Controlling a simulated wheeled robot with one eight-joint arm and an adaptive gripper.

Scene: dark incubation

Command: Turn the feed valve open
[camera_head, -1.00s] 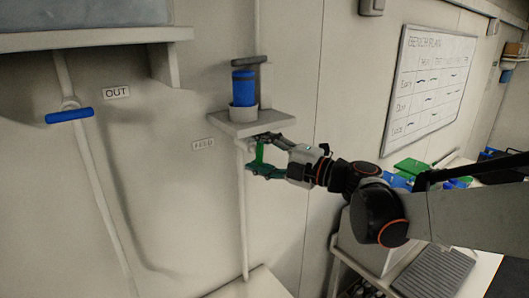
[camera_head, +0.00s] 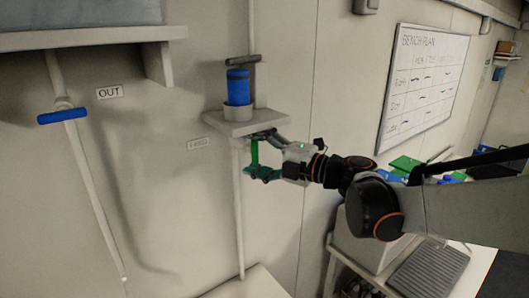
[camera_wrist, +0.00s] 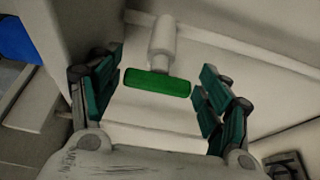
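The feed valve's green bar handle (camera_head: 254,153) is below a small wall shelf, beside the "FEED" label (camera_head: 198,143). It stands roughly upright in the head view. In the wrist view the green handle (camera_wrist: 157,83) lies crosswise on a pale stem, between my fingers. My gripper (camera_head: 260,155) is open, with one finger above and one below the handle. In the wrist view my gripper (camera_wrist: 160,86) has teal pads on either side of the handle's ends, with a visible gap on each side.
The small shelf (camera_head: 240,128) holds a blue cylinder (camera_head: 238,88) in a pale cup, just above my gripper. A blue valve handle (camera_head: 61,116) by the "OUT" label (camera_head: 109,92) is at left. A cluttered bench stands at right behind my arm.

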